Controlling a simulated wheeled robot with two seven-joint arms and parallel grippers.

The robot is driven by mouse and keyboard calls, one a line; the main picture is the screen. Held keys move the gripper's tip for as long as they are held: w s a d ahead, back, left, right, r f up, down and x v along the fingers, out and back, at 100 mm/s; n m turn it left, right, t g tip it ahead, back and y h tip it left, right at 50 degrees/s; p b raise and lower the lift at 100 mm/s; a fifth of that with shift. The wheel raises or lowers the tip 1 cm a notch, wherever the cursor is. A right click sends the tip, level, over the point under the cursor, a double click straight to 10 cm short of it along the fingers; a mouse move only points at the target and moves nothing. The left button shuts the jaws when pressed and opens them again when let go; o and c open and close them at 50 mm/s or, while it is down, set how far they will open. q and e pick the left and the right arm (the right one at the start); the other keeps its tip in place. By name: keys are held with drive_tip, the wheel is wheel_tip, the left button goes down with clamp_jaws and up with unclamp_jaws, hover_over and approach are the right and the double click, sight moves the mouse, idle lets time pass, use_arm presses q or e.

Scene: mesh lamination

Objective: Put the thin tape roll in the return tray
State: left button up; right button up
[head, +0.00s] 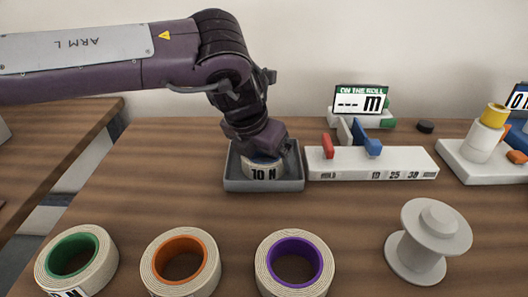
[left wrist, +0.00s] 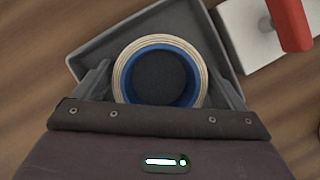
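A cream tape roll with a blue core and a "10" label (head: 266,171) sits within the grey tray (head: 234,184) at the middle of the table. In the left wrist view the same roll (left wrist: 120,58) lies flat inside the walls of the tray (left wrist: 93,50). My left gripper (head: 264,158) is down over the tray, with one finger on each side of the roll. In the left wrist view the fingers of my left gripper (left wrist: 160,82) look spread, with narrow gaps beside the roll. My right gripper is not in view.
Tape rolls with green (head: 76,260), orange (head: 181,262) and purple (head: 294,263) cores lie along the front. A grey spool (head: 427,240) stands front right. A white block with levers (head: 370,163) adjoins the tray's right side. A display (head: 361,100) stands behind it.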

use_arm(q)
drive_tip(key=shift+o, duration=0.6)
drive_tip(key=shift+s+a+r, duration=0.1)
drive_tip(key=shift+r, duration=0.5)
drive_tip(key=p+v, duration=0.1)
drive_tip(key=v, duration=0.4)
drive_tip(key=shift+s+r, duration=0.1)
drive_tip(key=v, duration=0.5)
drive_tip(key=shift+s+a+r+p, duration=0.2)
drive_tip(key=shift+r+p, duration=0.15)
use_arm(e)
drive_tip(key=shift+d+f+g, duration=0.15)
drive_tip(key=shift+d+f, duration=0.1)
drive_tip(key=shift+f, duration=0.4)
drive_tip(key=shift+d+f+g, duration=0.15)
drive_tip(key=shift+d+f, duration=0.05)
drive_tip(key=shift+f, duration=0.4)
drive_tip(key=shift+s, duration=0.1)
